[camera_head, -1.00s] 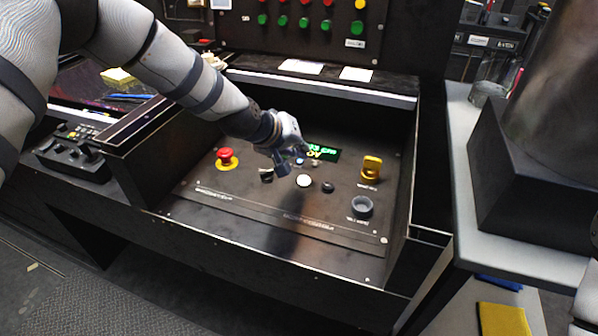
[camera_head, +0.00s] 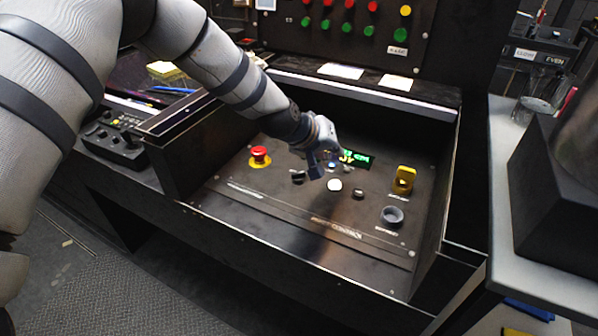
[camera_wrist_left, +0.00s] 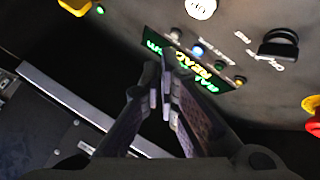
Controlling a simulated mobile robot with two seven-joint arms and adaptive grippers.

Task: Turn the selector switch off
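The selector switch appears to be the black knob (camera_head: 298,177) on the sloped black panel (camera_head: 300,215), left of a white round button (camera_head: 334,185). In the left wrist view the black knob (camera_wrist_left: 278,46) is at the upper right, with small white lettering beside it. My left gripper (camera_head: 316,174) hangs over the panel, right of the knob and in front of the lit display (camera_head: 357,158). In the left wrist view its two fingers (camera_wrist_left: 165,75) are close together, with nothing between them, apart from the knob. My right gripper is not in view.
A red emergency button (camera_head: 259,155) on a yellow base is left of the knob. A yellow switch (camera_head: 404,178) and a grey round knob (camera_head: 392,215) are to the right. Raised side walls bound the panel. Red and green buttons fill the upright panel (camera_head: 340,50) behind.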

